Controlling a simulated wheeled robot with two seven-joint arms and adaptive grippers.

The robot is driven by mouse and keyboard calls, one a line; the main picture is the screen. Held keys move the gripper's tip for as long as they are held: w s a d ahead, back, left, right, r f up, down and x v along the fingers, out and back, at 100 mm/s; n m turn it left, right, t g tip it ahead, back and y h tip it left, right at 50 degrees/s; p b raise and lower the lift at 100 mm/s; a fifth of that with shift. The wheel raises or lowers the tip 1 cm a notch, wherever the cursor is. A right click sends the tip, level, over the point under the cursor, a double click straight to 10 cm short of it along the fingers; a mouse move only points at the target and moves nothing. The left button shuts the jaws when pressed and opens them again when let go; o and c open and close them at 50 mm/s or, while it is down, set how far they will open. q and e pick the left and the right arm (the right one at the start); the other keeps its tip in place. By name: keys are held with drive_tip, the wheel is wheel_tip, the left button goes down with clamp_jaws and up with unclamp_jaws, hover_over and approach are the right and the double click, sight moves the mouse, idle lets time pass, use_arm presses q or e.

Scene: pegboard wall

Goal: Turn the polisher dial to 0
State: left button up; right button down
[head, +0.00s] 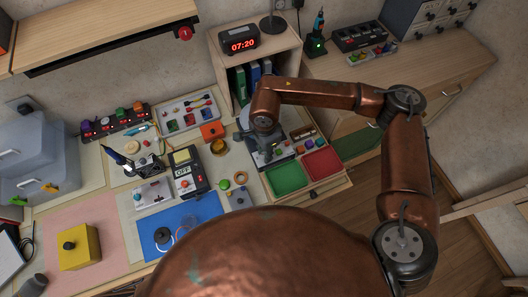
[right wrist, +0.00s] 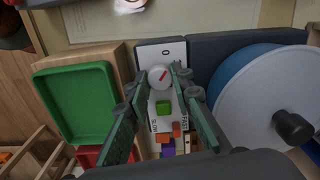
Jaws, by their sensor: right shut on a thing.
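The polisher dial (right wrist: 160,77) shows in the right wrist view as a small white knob with a red pointer line slanting to the upper right. A dark "0" stands on the white panel (right wrist: 152,51) above it. My right gripper (right wrist: 164,84) is shut on the dial, a green finger on each side. In the head view my right gripper (head: 265,138) is over the polisher (head: 244,122), and the dial is hidden there. A blue and white disc (right wrist: 245,95) with a black knob is to the right in the wrist view. My left gripper is not in view.
A green tray (head: 284,176) and a red tray (head: 322,163) are in front of the polisher. A shelf (head: 294,45) with binders stands behind. A meter box (head: 187,172) and an orange block (head: 212,131) are to the left.

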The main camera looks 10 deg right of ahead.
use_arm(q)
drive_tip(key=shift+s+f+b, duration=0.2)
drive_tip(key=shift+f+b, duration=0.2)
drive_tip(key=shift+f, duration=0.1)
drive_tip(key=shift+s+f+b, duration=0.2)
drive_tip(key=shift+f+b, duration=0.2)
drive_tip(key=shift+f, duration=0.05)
use_arm(e)
drive_tip(key=shift+w+n, duration=0.1)
drive_tip(key=shift+n, duration=1.1)
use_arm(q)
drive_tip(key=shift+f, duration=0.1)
use_arm(e)
drive_tip(key=shift+r, duration=0.1)
drive_tip(key=c, duration=1.7)
unclamp_jaws()
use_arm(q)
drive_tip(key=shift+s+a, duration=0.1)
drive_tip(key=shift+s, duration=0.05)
use_arm(e)
wheel_tip(320, 180, up, 12)
drive_tip(key=shift+f, duration=0.1)
